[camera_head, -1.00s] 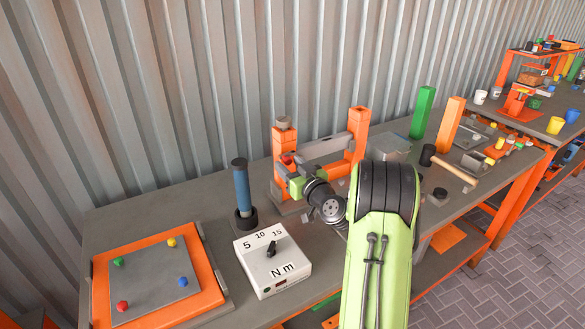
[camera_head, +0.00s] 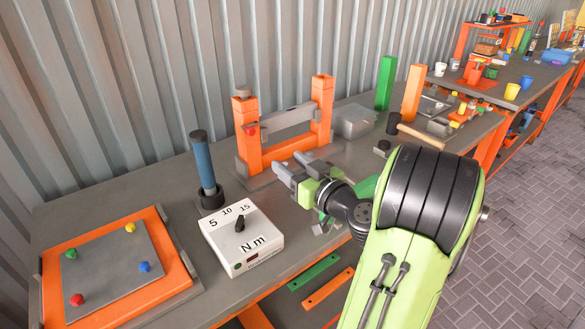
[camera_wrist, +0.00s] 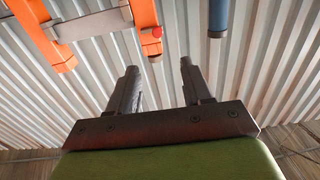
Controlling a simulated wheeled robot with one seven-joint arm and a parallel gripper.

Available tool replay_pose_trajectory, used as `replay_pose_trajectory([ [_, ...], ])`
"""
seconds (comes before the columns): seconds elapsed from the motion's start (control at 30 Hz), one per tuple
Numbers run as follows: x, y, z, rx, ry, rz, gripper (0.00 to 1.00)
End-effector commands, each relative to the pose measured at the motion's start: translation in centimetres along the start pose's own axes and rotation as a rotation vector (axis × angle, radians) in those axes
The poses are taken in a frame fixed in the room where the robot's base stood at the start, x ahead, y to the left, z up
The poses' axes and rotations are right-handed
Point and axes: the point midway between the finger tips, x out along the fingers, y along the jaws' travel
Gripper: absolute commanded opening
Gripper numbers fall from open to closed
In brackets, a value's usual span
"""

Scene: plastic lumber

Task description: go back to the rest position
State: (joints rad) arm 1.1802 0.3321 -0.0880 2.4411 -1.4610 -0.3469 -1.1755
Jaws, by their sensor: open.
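My gripper (camera_head: 286,168) is open and empty above the workbench, in front of the orange frame. Its two fingers stand apart in the wrist view (camera_wrist: 157,80), with nothing between them. The orange frame (camera_head: 247,135) has two posts joined by a grey crossbar (camera_head: 286,117), with a red knob (camera_head: 251,129) on the left post. The frame's posts and bar also show at the top of the wrist view (camera_wrist: 143,12). My forearm hides part of the bench's right side.
An orange-edged panel (camera_head: 112,272) lies at the far left.

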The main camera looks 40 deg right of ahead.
Motion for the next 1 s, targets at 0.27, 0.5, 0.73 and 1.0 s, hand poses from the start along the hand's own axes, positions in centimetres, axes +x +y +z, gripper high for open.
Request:
replay_pose_trajectory([
  [0.27,0.0,0.0,0.0,0.0,0.0,0.0,0.5],
  [0.5,1.2,-7.6,0.9,-0.041,-0.145,-0.201,0.5],
  [0.73,-5.6,-21.8,5.8,-0.169,-0.712,-0.449,0.5],
  [1.0,-15.1,-22.2,6.1,-0.144,-1.008,-0.221,0.5],
])
